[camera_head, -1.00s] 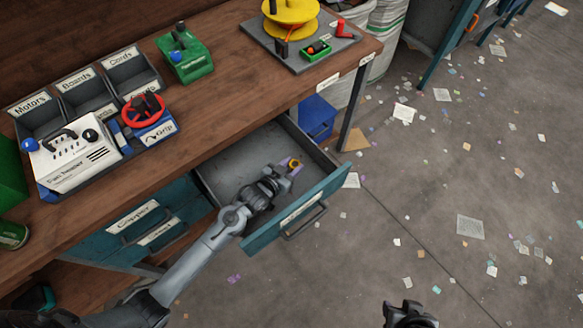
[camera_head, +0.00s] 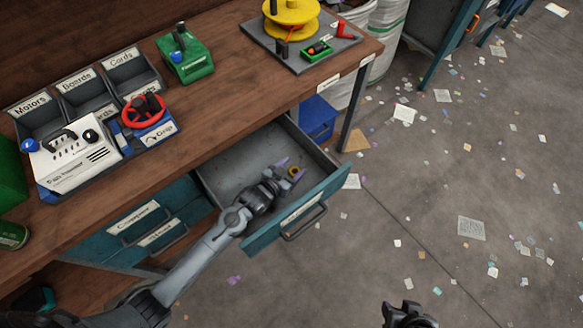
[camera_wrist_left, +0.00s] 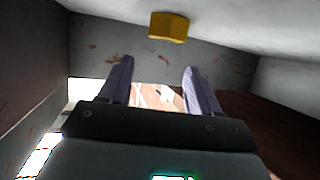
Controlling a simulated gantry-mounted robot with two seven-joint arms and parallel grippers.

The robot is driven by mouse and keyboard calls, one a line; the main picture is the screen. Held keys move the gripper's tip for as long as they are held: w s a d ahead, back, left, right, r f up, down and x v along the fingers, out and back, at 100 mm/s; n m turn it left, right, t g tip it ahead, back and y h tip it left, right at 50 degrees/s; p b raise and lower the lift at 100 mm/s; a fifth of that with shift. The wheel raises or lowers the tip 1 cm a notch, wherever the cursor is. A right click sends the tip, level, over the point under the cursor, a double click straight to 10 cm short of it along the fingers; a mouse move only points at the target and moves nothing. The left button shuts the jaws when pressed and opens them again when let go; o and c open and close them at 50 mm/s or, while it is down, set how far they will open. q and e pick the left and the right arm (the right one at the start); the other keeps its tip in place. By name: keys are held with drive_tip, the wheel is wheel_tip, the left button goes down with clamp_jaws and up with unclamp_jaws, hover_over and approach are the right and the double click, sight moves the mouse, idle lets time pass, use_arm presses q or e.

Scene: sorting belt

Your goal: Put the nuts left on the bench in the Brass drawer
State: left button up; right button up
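A small yellow brass-coloured nut (camera_head: 294,171) is inside the pulled-out drawer (camera_head: 235,168), between and just beyond my left gripper's fingertips. It also shows in the left wrist view (camera_wrist_left: 168,27), clear of both fingers. I cannot tell if it rests on the drawer floor. The label on this drawer front is too slanted to read. My right gripper (camera_head: 409,314) is at the bottom edge, its fingers unclear. No nuts show on the bench top (camera_head: 225,92).
Below the bench, shut drawers (camera_head: 135,220) sit left of the open one; one label seems to read Copper. On the bench are labelled bins (camera_head: 88,95), a white box (camera_head: 75,160), a green device (camera_head: 187,62) and a grey board (camera_head: 335,48). Floor at right has scattered paper.

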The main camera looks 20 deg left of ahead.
use_arm(q)
drive_tip(key=shift+s+f, duration=0.1)
drive_tip(key=shift+f, duration=0.15)
drive_tip(key=shift+r, duration=0.15)
drive_tip(key=shift+r, duration=0.3)
drive_tip(key=p+v, duration=0.3)
drive_tip(key=v, duration=0.4)
drive_tip(key=shift+s+r, duration=0.2)
drive_tip(key=shift+r, duration=0.25)
